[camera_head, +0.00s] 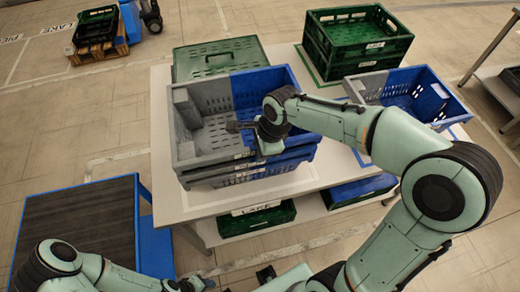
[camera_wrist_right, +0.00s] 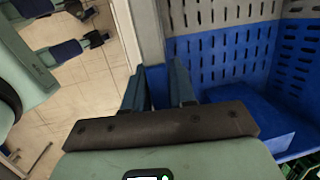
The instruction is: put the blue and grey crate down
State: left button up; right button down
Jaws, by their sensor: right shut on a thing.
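A blue and grey crate (camera_head: 210,160) is at the middle of the table, grey on the left and blue on the right. It is upright, directly over a similar crate (camera_head: 230,180); I cannot tell whether they touch. My right gripper (camera_head: 262,143) is shut on its near wall. In the right wrist view, its fingers (camera_wrist_right: 160,90) straddle the crate wall (camera_wrist_right: 148,32), with the blue inside (camera_wrist_right: 220,55) to the right. My left gripper (camera_head: 196,284) is low at the bottom edge, away from the crate; its jaws are unclear.
A second blue and grey crate (camera_head: 446,108) stands on the table at right. Green crates (camera_head: 375,48) are stacked at the back right, and a green lidded crate (camera_head: 205,58) is behind. Green (camera_head: 258,220) and blue (camera_head: 352,192) crates sit below the tabletop (camera_head: 320,160). A dark-topped blue platform (camera_head: 75,230) is at left.

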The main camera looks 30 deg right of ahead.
pick_arm(q)
jog(key=shift+s+f, duration=0.1)
jog(key=shift+f, duration=0.05)
pick_arm(e)
jog(key=c, duration=0.9)
grip_release()
jog(key=shift+s+f, duration=0.2)
jog(key=shift+f, duration=0.35)
jog(key=shift+r, duration=0.1)
jog(key=shift+r+p, duration=0.3)
jog(key=shift+r, duration=0.05)
pick_arm(q)
jog(key=w+r+p, duration=0.1)
jog(key=w+r, duration=0.1)
jog(key=shift+w+r, duration=0.15)
jog(key=shift+r, duration=0.25)
pick_arm(e)
jog(key=v, duration=1.2)
jog(key=shift+w+r, duration=0.2)
jog(key=shift+r, duration=0.2)
